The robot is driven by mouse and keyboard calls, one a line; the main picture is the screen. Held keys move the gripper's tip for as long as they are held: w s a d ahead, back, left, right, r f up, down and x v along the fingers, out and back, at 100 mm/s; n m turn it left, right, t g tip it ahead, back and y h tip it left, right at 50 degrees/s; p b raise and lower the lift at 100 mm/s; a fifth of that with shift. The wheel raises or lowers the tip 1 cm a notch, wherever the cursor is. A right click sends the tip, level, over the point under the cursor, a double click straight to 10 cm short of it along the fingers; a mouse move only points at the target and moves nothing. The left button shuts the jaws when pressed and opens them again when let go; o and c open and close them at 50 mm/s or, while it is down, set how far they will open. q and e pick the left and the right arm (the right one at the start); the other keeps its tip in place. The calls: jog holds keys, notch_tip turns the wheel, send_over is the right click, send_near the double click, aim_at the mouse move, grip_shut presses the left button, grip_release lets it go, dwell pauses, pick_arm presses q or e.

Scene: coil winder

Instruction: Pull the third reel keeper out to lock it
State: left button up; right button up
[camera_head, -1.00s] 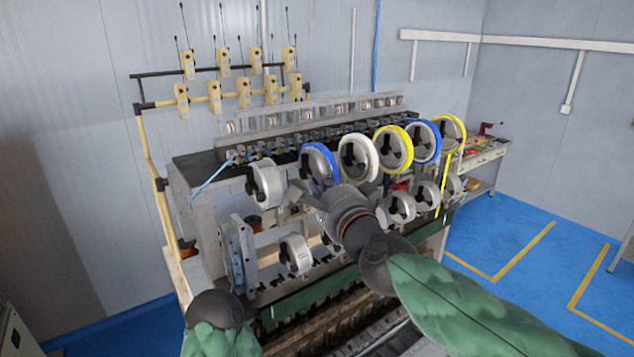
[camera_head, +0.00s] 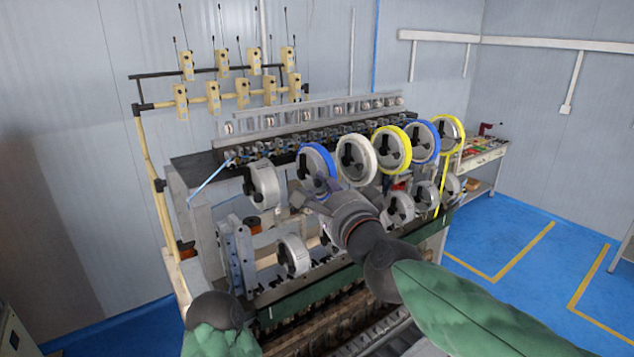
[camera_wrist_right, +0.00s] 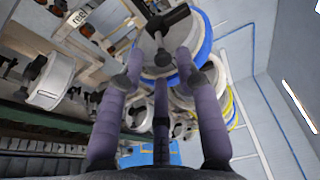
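The upper row of reels on the winder holds a grey reel (camera_head: 261,187), a blue-rimmed reel (camera_head: 330,160), a white reel (camera_head: 371,155) and several more to the right. Black keepers show at the hubs, such as the white reel's keeper (camera_head: 348,154). My right gripper (camera_head: 303,194) is in front of the blue-rimmed reel and hides its lower part. In the right wrist view, my right gripper (camera_wrist_right: 161,75) has its purple fingers spread apart, just below a black keeper (camera_wrist_right: 166,21) on the blue-rimmed reel (camera_wrist_right: 203,35). Contact cannot be told. My left gripper is out of view.
A lower row of reels (camera_head: 293,256) sits under the upper one, close below my right arm. A green rail (camera_head: 310,289) runs along the machine's front. A side table (camera_head: 484,157) stands at the right. The blue floor (camera_head: 500,232) there is clear.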

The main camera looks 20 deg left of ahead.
jog(key=shift+s+d+r, duration=0.1)
jog(key=shift+s+r, duration=0.1)
jog(key=shift+s, duration=0.05)
jog(key=v, duration=0.7)
jog(key=shift+p, duration=0.3)
dwell(0.5)
